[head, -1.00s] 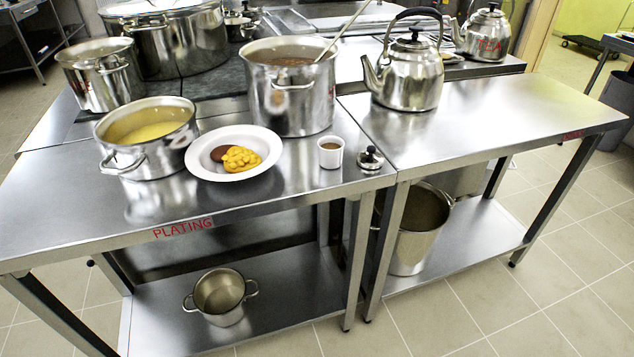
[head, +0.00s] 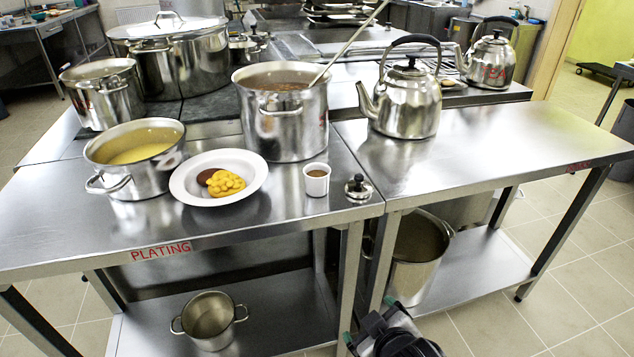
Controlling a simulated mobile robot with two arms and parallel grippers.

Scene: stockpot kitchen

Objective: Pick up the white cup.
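The small white cup (head: 316,180) stands upright on the steel plating table (head: 240,232), near its front right corner. It holds something brown. A small steel lid with a black knob (head: 358,188) lies just right of it. My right gripper (head: 372,326) shows only in part at the bottom edge, dark with green marks, low in front of the table and well below the cup. It is apart from the cup, and its fingers cannot be made out clearly. My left gripper is not in view.
A white plate with food (head: 182,187) lies left of the cup. A tall stockpot with a ladle (head: 283,125) stands close behind it. A kettle (head: 409,103) stands on the right-hand table (head: 500,140), whose front is clear. Pots (head: 209,320) sit on the lower shelves.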

